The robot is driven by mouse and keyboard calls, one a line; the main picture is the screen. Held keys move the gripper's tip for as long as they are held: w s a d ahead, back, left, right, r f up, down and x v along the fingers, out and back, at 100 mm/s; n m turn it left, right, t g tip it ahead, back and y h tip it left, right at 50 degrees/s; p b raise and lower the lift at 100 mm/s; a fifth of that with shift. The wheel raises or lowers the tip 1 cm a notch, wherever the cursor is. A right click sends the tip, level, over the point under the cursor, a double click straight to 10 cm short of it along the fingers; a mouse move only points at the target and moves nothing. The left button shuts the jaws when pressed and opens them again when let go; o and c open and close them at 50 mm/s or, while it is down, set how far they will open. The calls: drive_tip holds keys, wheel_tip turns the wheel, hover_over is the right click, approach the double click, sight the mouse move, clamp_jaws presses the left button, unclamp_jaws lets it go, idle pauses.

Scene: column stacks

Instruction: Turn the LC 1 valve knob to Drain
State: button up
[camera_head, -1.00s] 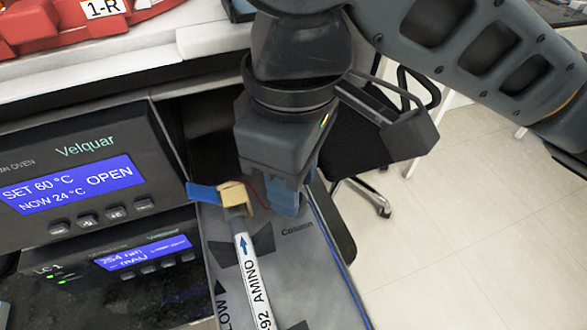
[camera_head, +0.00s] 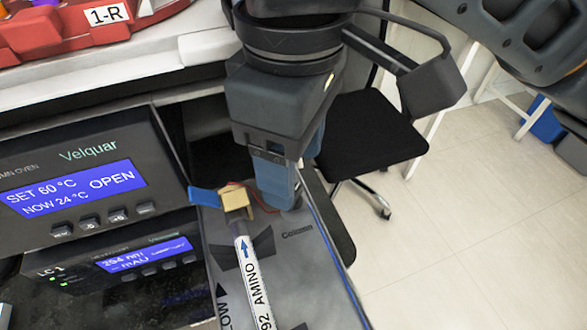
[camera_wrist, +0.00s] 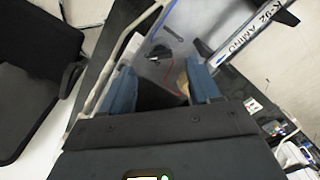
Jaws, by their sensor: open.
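In the wrist view, a small black knob (camera_wrist: 159,53) sits on the grey LC 1 panel, beside small lettering. Its exact pointing direction is too small to tell. My gripper (camera_wrist: 163,82) is open, with its two blue fingers apart and the knob ahead of the gap between them. I cannot tell whether they touch it. In the head view, my gripper (camera_head: 274,203) points down over the far end of the panel (camera_head: 285,270), close to the printed word "Column". The fingers hide the knob there, and the Drain mark is not readable.
A labelled white column (camera_head: 255,280) lies along the panel, with a brass fitting (camera_head: 236,200) and blue lever (camera_head: 204,196) just left of my gripper. The oven and LC 1 display units (camera_head: 140,262) stand left. A black chair (camera_head: 370,140) is behind, above open floor.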

drive_tip(key=shift+r, duration=1.85)
